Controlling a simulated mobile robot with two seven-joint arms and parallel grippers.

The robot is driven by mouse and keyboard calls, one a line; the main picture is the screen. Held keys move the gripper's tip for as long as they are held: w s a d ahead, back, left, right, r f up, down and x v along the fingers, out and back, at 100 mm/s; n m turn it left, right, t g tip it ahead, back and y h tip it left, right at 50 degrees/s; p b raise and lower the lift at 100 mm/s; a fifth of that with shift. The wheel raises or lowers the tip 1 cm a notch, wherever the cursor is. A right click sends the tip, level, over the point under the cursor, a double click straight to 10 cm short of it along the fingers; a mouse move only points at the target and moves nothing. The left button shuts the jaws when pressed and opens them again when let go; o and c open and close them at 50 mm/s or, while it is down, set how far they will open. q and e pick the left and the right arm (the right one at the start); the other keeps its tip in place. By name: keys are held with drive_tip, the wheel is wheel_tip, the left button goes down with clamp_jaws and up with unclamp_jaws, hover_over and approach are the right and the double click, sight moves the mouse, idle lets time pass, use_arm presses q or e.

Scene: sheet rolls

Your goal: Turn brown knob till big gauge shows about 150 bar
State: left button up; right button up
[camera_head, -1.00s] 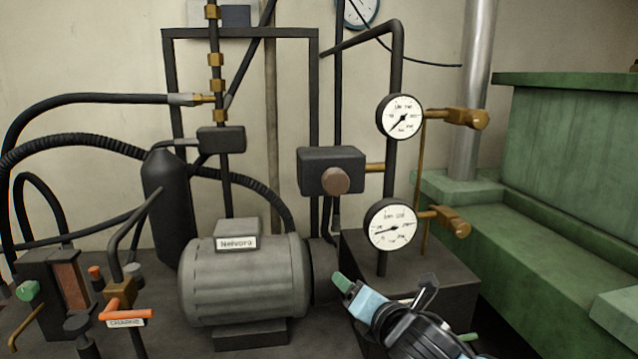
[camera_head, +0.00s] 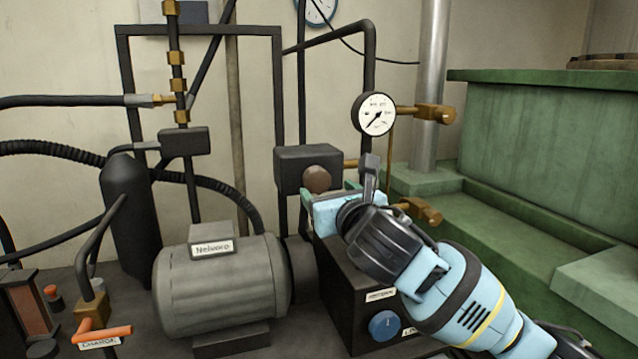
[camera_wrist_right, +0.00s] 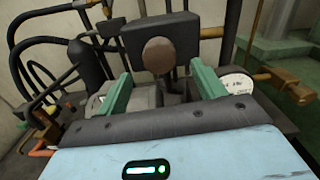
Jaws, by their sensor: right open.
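The brown knob (camera_head: 317,179) is round and sits on the front of a dark box (camera_head: 293,158); it also shows in the right wrist view (camera_wrist_right: 159,55). A round white gauge (camera_head: 374,114) stands upper right of it, its needle pointing down-left. A second gauge, lower down, is hidden behind my right gripper in the head view and partly shows in the wrist view (camera_wrist_right: 236,84); its reading cannot be made out. My right gripper (camera_wrist_right: 160,78) is open and empty, its green fingers pointing toward the knob, one to each side and apart from it. My left gripper is not in view.
A grey motor (camera_head: 222,290) stands left of my right arm. A blue knob (camera_head: 384,325) is on a black box below my wrist. An orange lever (camera_head: 102,334) is at lower left. Brass fittings (camera_head: 432,113) stick out right of the gauges, near green steps (camera_head: 520,235).

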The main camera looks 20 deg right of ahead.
sight(319, 183)
drive_tip(key=shift+w+a, duration=0.15)
drive_tip(key=shift+w, duration=2.9)
drive_tip(key=c, duration=1)
